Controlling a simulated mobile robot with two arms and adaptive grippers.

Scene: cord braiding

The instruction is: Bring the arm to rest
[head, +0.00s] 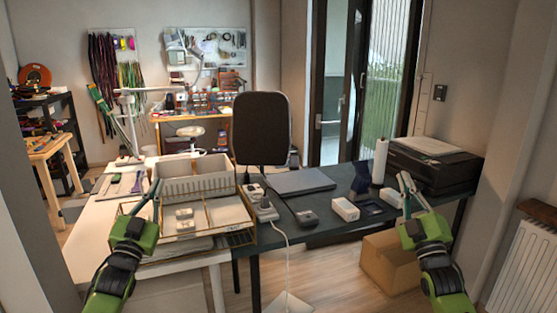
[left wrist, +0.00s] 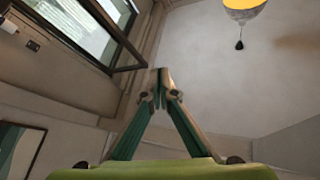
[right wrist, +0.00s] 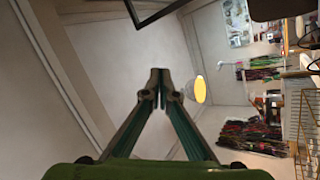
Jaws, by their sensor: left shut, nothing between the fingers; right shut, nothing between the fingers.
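My left gripper (head: 156,188) is raised at the left, in front of the wire tray on the white table. Its fingers meet at the tips in the left wrist view (left wrist: 162,78), with nothing between them. My right gripper (head: 405,182) is raised at the right, in front of the dark desk's right part. Its fingers also meet at the tips in the right wrist view (right wrist: 160,78), and it is empty. Both arms come up from the bottom edge of the head view and stand apart.
A gold wire tray (head: 240,238) and a white crate (head: 196,186) stand on the white table. The dark desk (head: 300,230) holds a closed laptop (head: 302,181), a white box (head: 345,209) and a printer (head: 435,165). A cardboard box (head: 388,262) sits on the floor below.

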